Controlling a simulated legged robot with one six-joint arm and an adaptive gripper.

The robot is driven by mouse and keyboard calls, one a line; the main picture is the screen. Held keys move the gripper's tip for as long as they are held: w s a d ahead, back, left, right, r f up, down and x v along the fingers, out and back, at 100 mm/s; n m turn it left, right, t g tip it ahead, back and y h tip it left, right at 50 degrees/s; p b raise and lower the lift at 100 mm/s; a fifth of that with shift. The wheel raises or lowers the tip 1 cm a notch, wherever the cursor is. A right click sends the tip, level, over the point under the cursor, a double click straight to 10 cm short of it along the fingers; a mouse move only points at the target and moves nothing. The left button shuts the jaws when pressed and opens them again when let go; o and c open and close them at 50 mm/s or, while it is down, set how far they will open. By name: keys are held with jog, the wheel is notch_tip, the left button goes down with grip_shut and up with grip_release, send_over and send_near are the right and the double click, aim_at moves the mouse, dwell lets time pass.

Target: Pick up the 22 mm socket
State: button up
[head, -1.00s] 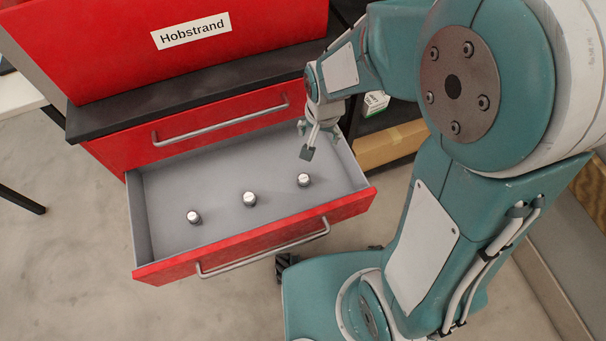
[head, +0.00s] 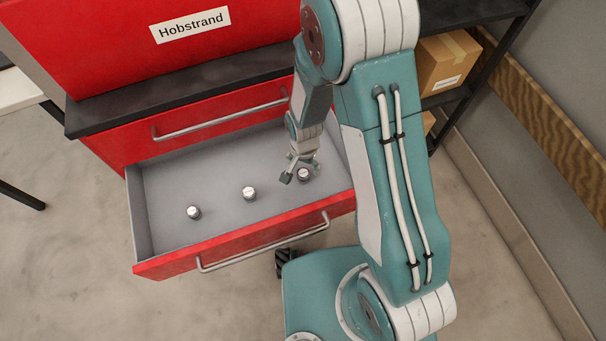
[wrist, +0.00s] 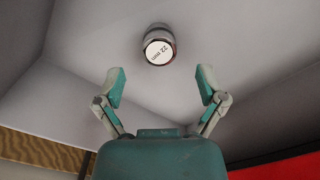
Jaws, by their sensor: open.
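The 22 mm socket (wrist: 158,46) is a short metal cylinder with a white top label reading "22 mm". It stands upright on the drawer floor, beyond my fingertips and near the middle between them in the wrist view. In the head view, the rightmost socket (head: 304,174) stands right beside my gripper (head: 301,173), and a finger partly overlaps its surroundings. My gripper also shows in the wrist view (wrist: 161,88), open and empty, its two fingers spread apart. Two similar sockets, a middle one (head: 249,193) and a left one (head: 194,212), stand in the drawer; their labels are too small to read.
The open drawer (head: 165,185) has grey walls and a red front with a bar handle (head: 265,246). A second handle (head: 220,122) is on the shut drawer above, under a dark ledge (head: 100,110). A cardboard box (head: 447,66) sits on a shelf at right.

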aim_at(303, 172)
notch_tip(303, 172, down, 5)
jog(key=shift+s+a+r, duration=0.1)
grip_shut()
dwell(0.3)
